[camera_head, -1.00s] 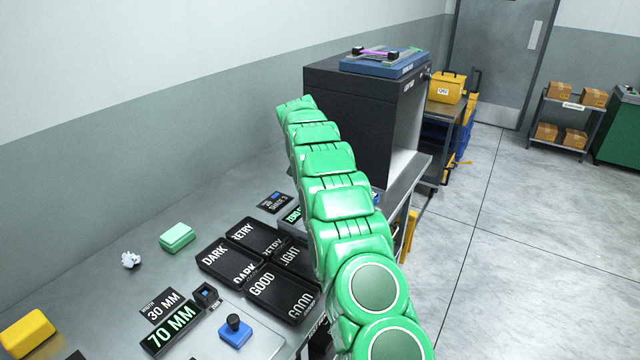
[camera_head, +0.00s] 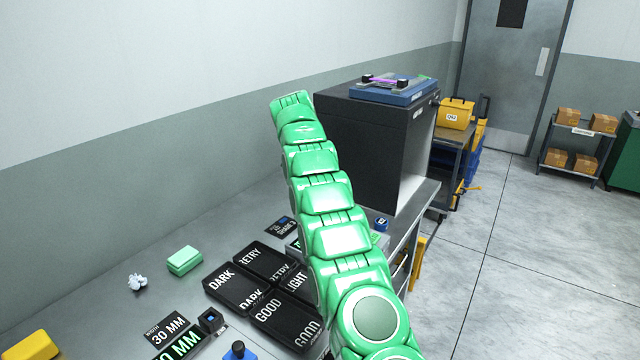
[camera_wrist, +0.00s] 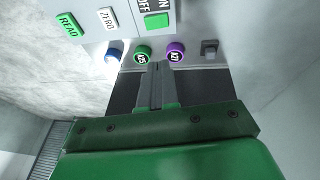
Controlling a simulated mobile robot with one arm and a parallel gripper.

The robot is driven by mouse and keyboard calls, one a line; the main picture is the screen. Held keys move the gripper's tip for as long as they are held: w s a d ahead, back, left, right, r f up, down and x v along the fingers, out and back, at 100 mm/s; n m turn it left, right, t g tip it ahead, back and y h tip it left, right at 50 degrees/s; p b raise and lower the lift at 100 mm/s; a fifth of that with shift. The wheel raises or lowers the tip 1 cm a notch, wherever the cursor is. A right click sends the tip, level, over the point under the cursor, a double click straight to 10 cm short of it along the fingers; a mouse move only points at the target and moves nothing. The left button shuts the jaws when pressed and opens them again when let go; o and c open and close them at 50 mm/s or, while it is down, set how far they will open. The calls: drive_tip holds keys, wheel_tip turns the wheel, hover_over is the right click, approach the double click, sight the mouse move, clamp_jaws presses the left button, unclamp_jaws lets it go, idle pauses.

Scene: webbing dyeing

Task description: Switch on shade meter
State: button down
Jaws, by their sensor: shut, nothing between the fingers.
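In the wrist view, the shade meter's pale panel (camera_wrist: 90,36) is at the top left, seen turned. It carries a green READ button (camera_wrist: 70,25), a white ZERO button (camera_wrist: 108,18) and an ON/OFF switch (camera_wrist: 154,12) with a green part. The panel's top is cut off by the frame. My gripper (camera_wrist: 158,66) is shut and empty, its tips pointing toward the panel's edge, below the switch in the picture. Whether the tips touch anything cannot be told. In the head view, my arm hides the gripper and most of the meter.
Round green (camera_wrist: 143,54), purple (camera_wrist: 175,52) and blue (camera_wrist: 113,54) pieces lie by the fingertips. A small grey block (camera_wrist: 209,47) is to their right. Black label trays (camera_head: 232,289) and a dark cabinet (camera_head: 360,140) flank my arm on the bench.

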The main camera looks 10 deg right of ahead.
drive_tip(key=shift+a+r, duration=0.2)
drive_tip(key=shift+r, duration=0.3)
drive_tip(key=shift+s+r, duration=0.1)
drive_tip(key=s+r+n+g+y, duration=0.1)
drive_tip(key=s+r+n, duration=0.3)
drive_tip(key=s, duration=1)
drive_tip(key=s+r+n+g, duration=0.1)
drive_tip(key=s+r, duration=0.6)
drive_tip(key=s, duration=0.6)
drive_tip(key=s+a+f+n+y, duration=0.1)
drive_tip(key=s+f, duration=0.4)
drive_tip(key=s, duration=1.5)
drive_tip(key=s+a+f+n+g+y, duration=0.1)
drive_tip(key=s+f, duration=0.3)
drive_tip(key=s, duration=1.6)
drive_tip(key=shift+s+f+n, duration=0.2)
drive_tip(key=shift+f+n, duration=0.2)
drive_tip(key=shift+n, duration=0.4)
